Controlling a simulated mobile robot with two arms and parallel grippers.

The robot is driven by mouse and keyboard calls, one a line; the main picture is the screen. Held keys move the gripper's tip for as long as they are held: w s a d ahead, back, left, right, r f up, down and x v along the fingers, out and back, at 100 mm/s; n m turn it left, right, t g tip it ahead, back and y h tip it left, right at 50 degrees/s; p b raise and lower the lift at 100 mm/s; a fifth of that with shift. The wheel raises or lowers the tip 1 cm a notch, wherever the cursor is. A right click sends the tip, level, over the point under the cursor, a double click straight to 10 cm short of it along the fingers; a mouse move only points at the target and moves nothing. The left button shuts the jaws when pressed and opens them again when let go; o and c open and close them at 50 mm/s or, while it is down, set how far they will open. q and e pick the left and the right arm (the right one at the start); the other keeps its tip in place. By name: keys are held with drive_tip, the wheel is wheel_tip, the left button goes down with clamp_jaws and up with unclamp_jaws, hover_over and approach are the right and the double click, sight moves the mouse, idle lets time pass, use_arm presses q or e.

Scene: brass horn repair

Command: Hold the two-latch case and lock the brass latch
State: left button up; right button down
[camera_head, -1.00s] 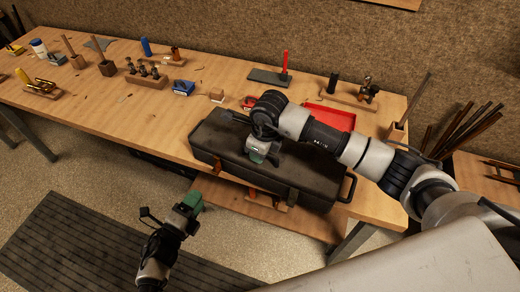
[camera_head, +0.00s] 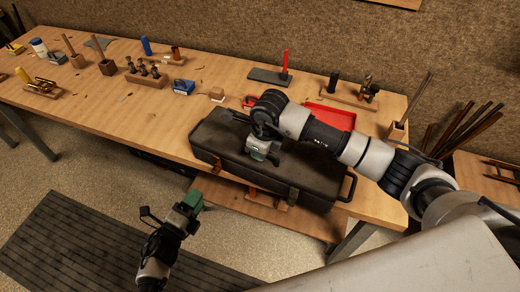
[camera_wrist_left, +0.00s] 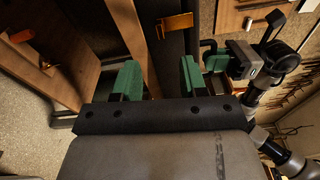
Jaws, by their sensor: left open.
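The dark two-latch case (camera_head: 310,180) lies shut along the front edge of the workbench. A brass-coloured latch (camera_head: 217,164) shows on the left of its front face, and another latch (camera_head: 292,196) on the right. My left gripper (camera_head: 190,203) is open and empty, in front of and below the case, apart from it. In the left wrist view, its two green fingers (camera_wrist_left: 158,76) stand apart, and a brass-coloured latch (camera_wrist_left: 174,22) is beyond them on the dark case side. My right gripper (camera_head: 262,153) is at the case top; I cannot tell whether its jaws are closed.
A red tray (camera_head: 330,117) lies behind the case's right end. Several tools and wooden holders stand along the back of the workbench (camera_head: 130,105). A lower shelf (camera_head: 310,222) shows beneath the case. The floor around the dark mat (camera_head: 75,245) is clear.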

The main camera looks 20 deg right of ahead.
idle(0.4)
use_arm(q)
drive_tip(key=c, duration=0.6)
drive_tip(key=w+a+n+y, duration=0.2)
drive_tip(key=w+n, duration=0.1)
drive_tip(key=w+a+n+t+y, duration=0.1)
drive_tip(key=w+a+n+y, duration=0.2)
drive_tip(key=w, duration=0.1)
drive_tip(key=w+a+r+n+t+y, duration=0.1)
drive_tip(key=w+a+n+y, duration=0.2)
drive_tip(key=w, duration=0.1)
drive_tip(key=shift+w+r+n, duration=0.1)
drive_tip(key=shift+n, duration=0.2)
clamp_jaws()
drive_tip(key=w+a+n+g+y, duration=0.3)
drive_tip(key=w+n+g, duration=0.2)
drive_tip(key=n+g, duration=0.25)
drive_tip(key=s+d+r+g+h, duration=0.3)
drive_tip(key=d+r+g+h, duration=0.3)
drive_tip(key=r+g, duration=0.2)
drive_tip(key=shift+s+r+n, duration=0.2)
drive_tip(key=shift+r+n, duration=0.1)
drive_tip(key=shift+n, duration=0.15)
drive_tip(key=shift+d, duration=0.1)
